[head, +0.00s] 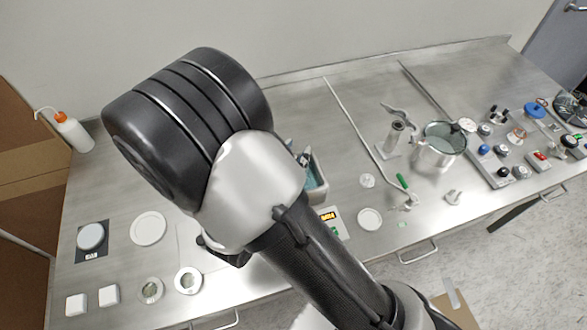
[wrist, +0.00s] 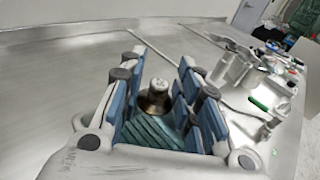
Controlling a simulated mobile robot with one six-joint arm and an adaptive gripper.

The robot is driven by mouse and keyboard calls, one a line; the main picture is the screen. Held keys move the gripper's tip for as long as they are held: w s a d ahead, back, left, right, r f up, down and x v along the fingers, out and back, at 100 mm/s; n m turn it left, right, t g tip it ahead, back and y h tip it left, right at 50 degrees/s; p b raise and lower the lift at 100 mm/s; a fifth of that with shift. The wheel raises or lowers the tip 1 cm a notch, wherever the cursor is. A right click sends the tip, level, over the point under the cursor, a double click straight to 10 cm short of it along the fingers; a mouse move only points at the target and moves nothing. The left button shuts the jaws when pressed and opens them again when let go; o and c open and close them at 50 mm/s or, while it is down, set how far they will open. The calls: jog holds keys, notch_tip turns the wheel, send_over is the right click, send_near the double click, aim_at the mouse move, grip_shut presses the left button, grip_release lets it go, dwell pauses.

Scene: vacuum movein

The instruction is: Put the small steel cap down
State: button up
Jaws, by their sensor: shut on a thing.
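The small steel cap (wrist: 156,97) is a rounded, shiny metal piece with a narrower top. In the wrist view it sits between the blue pads of my gripper (wrist: 160,92), which is shut on it. Below the cap a ridged teal surface shows. The cap's underside is hidden, and I cannot tell how far it is above the table. In the head view my arm covers most of the gripper area, and I cannot make out the cap there.
The steel bench holds a wash bottle (head: 73,132) at back left, a white disc (head: 149,228), and white square pieces (head: 109,296) at front left. A glass-lidded pot (head: 443,140) and several small items crowd the right. Bare steel (head: 310,105) lies behind my arm.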

jog(key=shift+f+b, duration=0.75)
jog(key=shift+f, duration=1.35)
jog(key=shift+f, duration=0.15)
jog(key=shift+f+b, duration=0.4)
jog(key=shift+b, duration=0.05)
jog(key=shift+f, duration=0.1)
jog(key=o, duration=1.1)
